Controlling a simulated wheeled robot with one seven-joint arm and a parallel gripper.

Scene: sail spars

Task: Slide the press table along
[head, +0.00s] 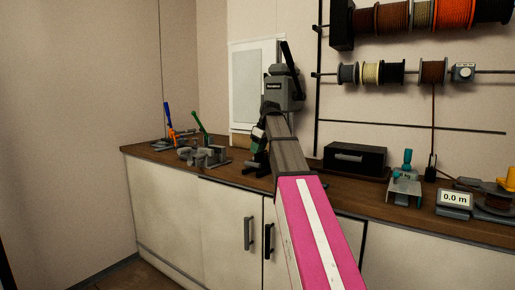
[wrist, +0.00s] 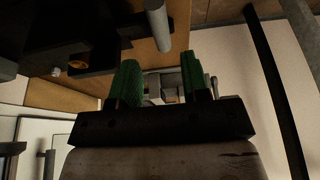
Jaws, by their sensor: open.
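The grey press (head: 286,92) stands on the wooden counter against the wall, its dark lever pointing up. Its lower part is largely hidden behind my arm, and I cannot clearly make out its table in the head view. My gripper (head: 259,138) is in front of the press, partly hidden by my arm. In the wrist view my gripper (wrist: 161,82) has its two green fingers apart, with nothing clearly held. A dark block (wrist: 75,60) and a grey cylinder (wrist: 158,25) show close by, above and left of the fingers. Grey parts show behind the gap between them.
Toggle clamps with green (head: 200,122) and blue (head: 168,115) handles stand left on the counter (head: 148,151). A black box (head: 354,160), a teal-knobbed device (head: 405,178) and a display (head: 454,200) reading 0.0 m stand right. Spools (head: 408,15) hang above.

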